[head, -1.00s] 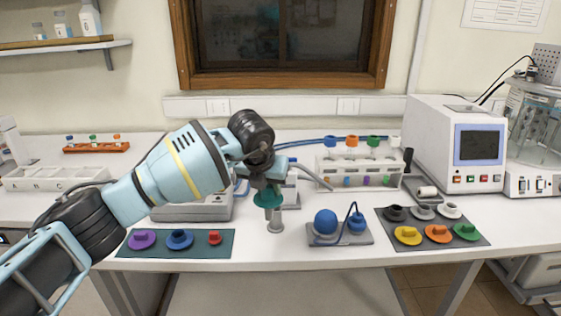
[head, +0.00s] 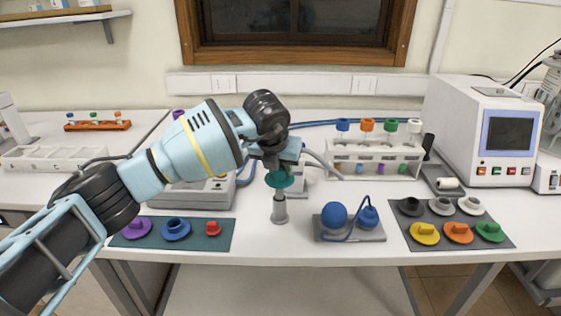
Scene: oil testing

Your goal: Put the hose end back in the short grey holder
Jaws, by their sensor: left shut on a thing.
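My left gripper (head: 280,165) is shut on the hose end (head: 280,179), which shows as a teal flared piece pointing down. The short grey holder (head: 279,212), a small upright grey cylinder, stands on the table directly below it in the head view. A narrower grey part shows between the teal piece and the holder's body. I cannot tell whether the hose end touches the holder or hangs just above it. The gripper's fingers are partly hidden by my wrist. My right gripper is not in view.
A dark mat (head: 172,247) with purple, blue and red pieces lies to the left. A blue-bulb stand (head: 372,237) is close on the right, with a grey mat of coloured lids (head: 461,240) beyond. A white rack (head: 392,157) stands behind. The table's front edge is close.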

